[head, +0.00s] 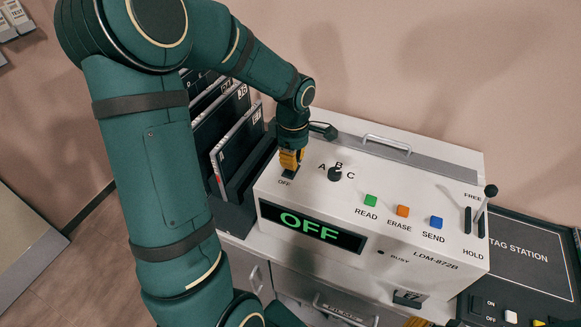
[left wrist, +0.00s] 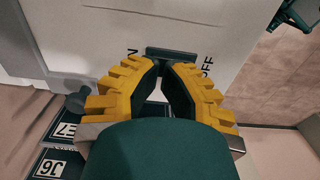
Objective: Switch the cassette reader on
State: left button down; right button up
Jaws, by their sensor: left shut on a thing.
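The cassette reader (head: 380,225) is a white box with a sloped top, and its display (head: 310,228) reads OFF in green. Its power switch (left wrist: 171,54) is a dark piece between ON and OFF lettering in the left wrist view. My left gripper (head: 290,160) is over the switch at the reader's left end and hides most of it in the head view. In the left wrist view its yellow-padded fingers (left wrist: 170,68) converge at the switch, shut on it. Yellow ridged bits (head: 419,322) at the head view's bottom edge look like my right gripper, mostly cut off.
A selector knob (head: 335,174) marked A, B, C sits right of the switch. READ (head: 371,200), ERASE (head: 402,211) and SEND (head: 436,222) buttons follow, then a FREE/HOLD lever (head: 488,200). Dark cassettes (head: 238,150) stand in a rack on the left. A black tag station (head: 530,255) is at right.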

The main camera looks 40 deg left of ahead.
pick_arm(q)
jog(key=shift+r+p, duration=1.85)
jog(key=shift+r, duration=1.2)
